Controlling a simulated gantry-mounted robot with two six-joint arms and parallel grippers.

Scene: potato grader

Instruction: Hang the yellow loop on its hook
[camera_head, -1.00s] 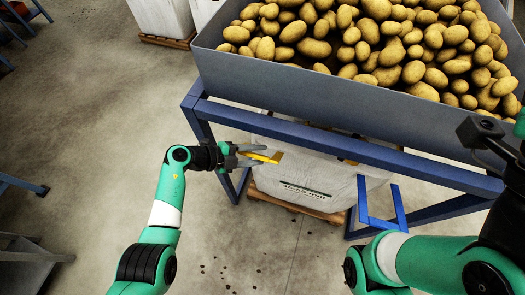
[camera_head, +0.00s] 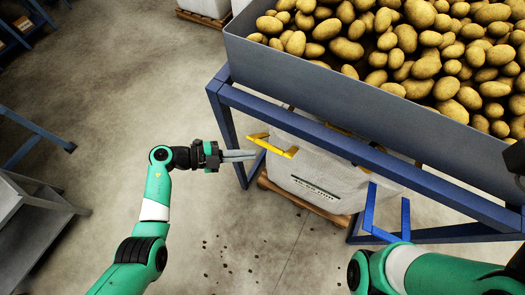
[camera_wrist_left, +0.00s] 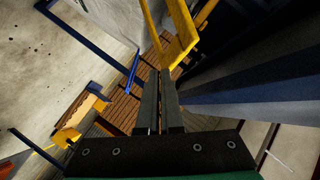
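The yellow loop (camera_head: 277,147) sticks out past the blue frame, at the upper left corner of the white bag (camera_head: 315,172). In the left wrist view the yellow loop (camera_wrist_left: 186,38) is a bent band just beyond the fingertips. My left gripper (camera_head: 256,154) points right, its two fingers close together with a thin gap. Its tips are just short of the loop in the head view, and nothing shows between them. The hook cannot be told apart clearly. Of my right gripper (camera_head: 515,160), only a dark part shows at the right edge.
A grey bin (camera_head: 330,88) full of potatoes stands on the blue frame (camera_head: 350,150) over the bag. The bag is on a wooden pallet (camera_head: 300,198). A grey stand (camera_head: 35,215) is at the left.

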